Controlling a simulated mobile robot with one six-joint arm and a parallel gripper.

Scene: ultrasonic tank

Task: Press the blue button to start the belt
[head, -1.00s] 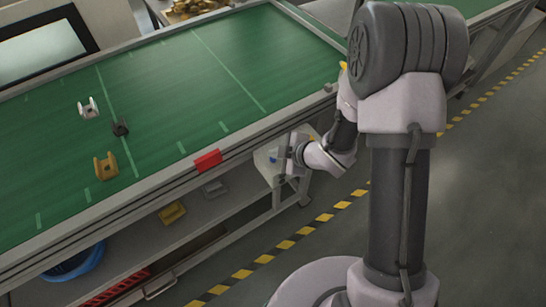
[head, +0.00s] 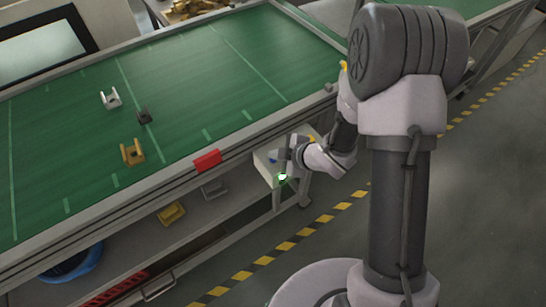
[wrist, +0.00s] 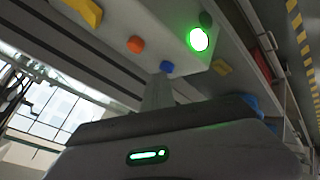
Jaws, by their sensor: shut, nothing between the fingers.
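A pale control box (head: 268,174) is fixed at the side of the conveyor. In the wrist view its panel (wrist: 120,55) carries a blue button (wrist: 167,67), an orange button (wrist: 136,44) and a bright green lit lamp (wrist: 198,39). The blue button shows small in the head view (head: 272,160), and the lamp glows there too (head: 283,177). My gripper (wrist: 158,82) is shut and empty, its tips right beside the blue button; I cannot tell whether they touch it. The green belt (head: 190,75) carries a white bracket (head: 110,98), a dark part (head: 144,116) and a yellow bracket (head: 133,152).
A red block (head: 207,160) sits on the conveyor's near rail. Below, a shelf holds a yellow part (head: 171,213) and a grey part (head: 214,189). A blue bin (head: 75,265) stands at lower left. The floor beyond the yellow-black tape (head: 285,245) is clear.

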